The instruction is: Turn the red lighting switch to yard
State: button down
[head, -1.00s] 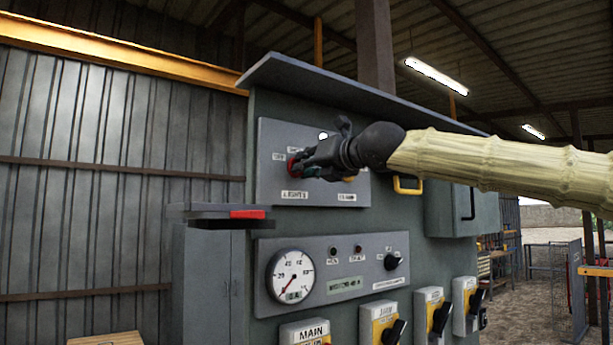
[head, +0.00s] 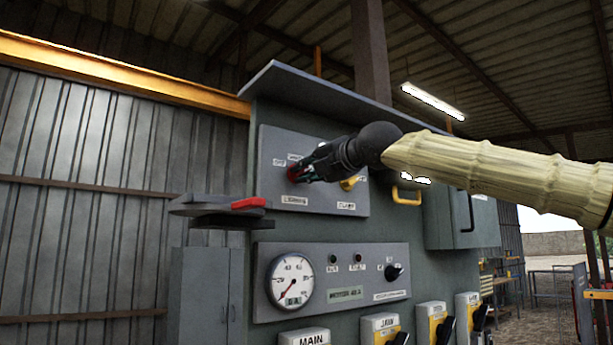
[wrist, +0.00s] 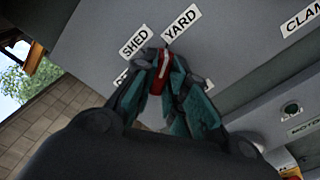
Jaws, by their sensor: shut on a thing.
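The red lighting switch (head: 294,173) is on the upper grey panel of the cabinet, at its left side. In the wrist view the red switch (wrist: 158,75) shows between my fingertips, with a pale line along its top. The SHED label (wrist: 135,41) and the YARD label (wrist: 182,23) are just beyond it; the line points toward the gap between them, nearer YARD. A third label to the left is mostly hidden by a finger. My gripper (head: 305,173) is shut on the red switch, and its wrist is rolled.
A yellow switch (head: 350,183) sits to the right on the same panel, close to my gripper. A yellow handle (head: 407,196) sticks out further right. Below are a gauge (head: 291,282) and a black knob (head: 393,272). A small shelf with a red item (head: 248,203) juts out left.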

jog(key=shift+d+r, duration=0.1)
dwell(0.3)
jog(key=c, duration=1.4)
grip_release()
jog(key=shift+c, duration=0.2)
jog(key=v, duration=1.2)
